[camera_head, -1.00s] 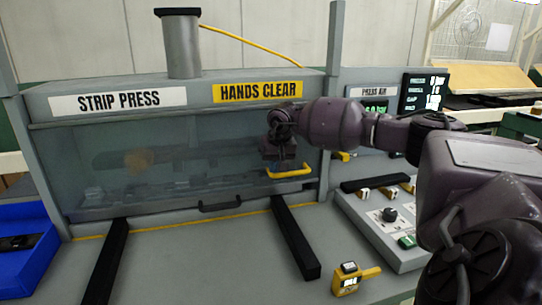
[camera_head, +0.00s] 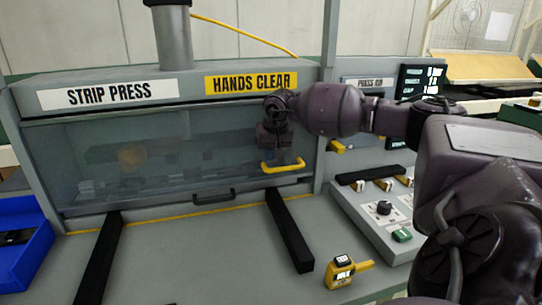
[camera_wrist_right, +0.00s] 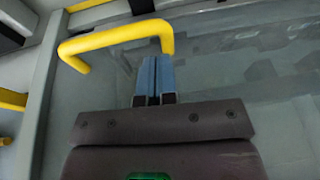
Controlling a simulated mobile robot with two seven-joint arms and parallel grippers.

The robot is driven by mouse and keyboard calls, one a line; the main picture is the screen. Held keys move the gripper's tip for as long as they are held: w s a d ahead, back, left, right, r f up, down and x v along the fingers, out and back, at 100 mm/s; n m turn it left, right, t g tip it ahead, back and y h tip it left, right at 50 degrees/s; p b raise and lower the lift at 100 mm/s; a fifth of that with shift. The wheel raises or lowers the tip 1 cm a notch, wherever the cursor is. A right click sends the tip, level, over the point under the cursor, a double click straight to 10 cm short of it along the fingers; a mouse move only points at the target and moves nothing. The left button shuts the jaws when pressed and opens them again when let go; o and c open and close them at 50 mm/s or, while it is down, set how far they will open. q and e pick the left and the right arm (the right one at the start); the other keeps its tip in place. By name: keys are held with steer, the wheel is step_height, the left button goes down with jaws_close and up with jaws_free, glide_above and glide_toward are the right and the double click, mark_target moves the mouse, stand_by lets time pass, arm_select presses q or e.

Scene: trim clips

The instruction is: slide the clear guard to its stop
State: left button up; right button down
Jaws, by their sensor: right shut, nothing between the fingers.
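The clear guard (camera_head: 95,160) is a see-through panel across the front of the strip press. A yellow handle (camera_head: 283,166) shows at its lower right; it also shows in the right wrist view (camera_wrist_right: 115,36). My right gripper (camera_head: 270,153) is at the left end of the handle, in front of the panel. In the right wrist view its blue fingers (camera_wrist_right: 153,62) are shut together and empty, close by one end of the handle. I cannot tell whether they touch it. My left gripper is not in view.
A black pull (camera_head: 213,196) is below the panel. Two black rails (camera_head: 290,232) lie on the grey table. A control box (camera_head: 385,210) and a yellow device (camera_head: 343,271) are at right, a blue bin (camera_head: 25,255) at left. The table between the rails is clear.

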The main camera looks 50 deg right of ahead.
steer(key=r, duration=0.3)
steer(key=shift+s+d+r, duration=0.3)
steer(key=shift+s+r, duration=0.05)
steer(key=shift+s, duration=0.05)
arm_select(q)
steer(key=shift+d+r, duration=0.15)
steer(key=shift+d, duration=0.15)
arm_select(e)
steer(key=v, duration=0.8)
steer(key=shift+a, duration=0.25)
steer(key=shift+f, duration=0.1)
